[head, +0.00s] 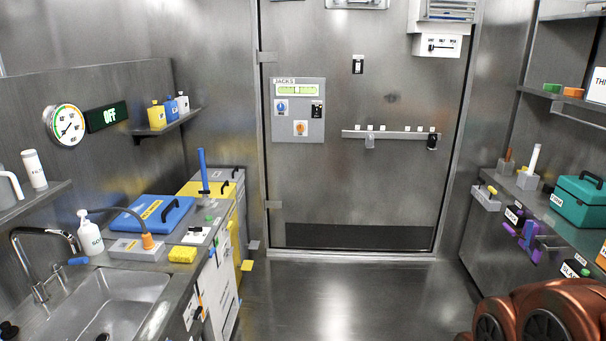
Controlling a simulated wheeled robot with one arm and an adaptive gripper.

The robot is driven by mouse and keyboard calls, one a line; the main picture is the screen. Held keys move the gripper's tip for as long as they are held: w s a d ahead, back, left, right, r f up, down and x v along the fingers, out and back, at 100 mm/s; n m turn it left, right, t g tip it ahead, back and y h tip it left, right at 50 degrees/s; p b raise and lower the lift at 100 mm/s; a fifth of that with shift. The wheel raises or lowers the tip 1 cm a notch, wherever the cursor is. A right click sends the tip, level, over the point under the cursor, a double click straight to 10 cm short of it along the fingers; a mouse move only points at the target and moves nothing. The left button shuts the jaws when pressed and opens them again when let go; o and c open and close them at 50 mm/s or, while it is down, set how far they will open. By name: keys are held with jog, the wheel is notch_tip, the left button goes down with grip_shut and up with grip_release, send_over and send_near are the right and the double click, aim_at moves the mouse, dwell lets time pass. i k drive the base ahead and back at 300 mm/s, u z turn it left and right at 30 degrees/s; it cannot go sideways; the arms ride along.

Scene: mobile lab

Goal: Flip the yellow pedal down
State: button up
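The yellow pedal (247,265) is a small flat tab low by the floor, at the foot of the yellow bin (238,225). It sticks out to the right, into the aisle. It is too small to tell whether it is tilted up or down. The bin's yellow lid (215,190) has a dark handle and looks closed. My gripper is not in view. Brown rounded parts at the bottom right look like my own arm.
A grey pedal (254,245) sits just behind, at the grey bin (226,174). The counter with the sink (107,298) runs along the left. A shelf with a teal box (580,200) lines the right. The metal floor (335,295) between is clear up to the door (375,190).

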aim_at(247, 265)
jog(key=i, duration=1.4)
jog(key=u, duration=0.55)
jog(key=i, duration=1.15)
jog(key=u, duration=0.25)
jog(key=i, duration=0.9)
jog(key=u, duration=0.85)
jog(key=i, duration=0.3)
jog(key=u, duration=0.3)
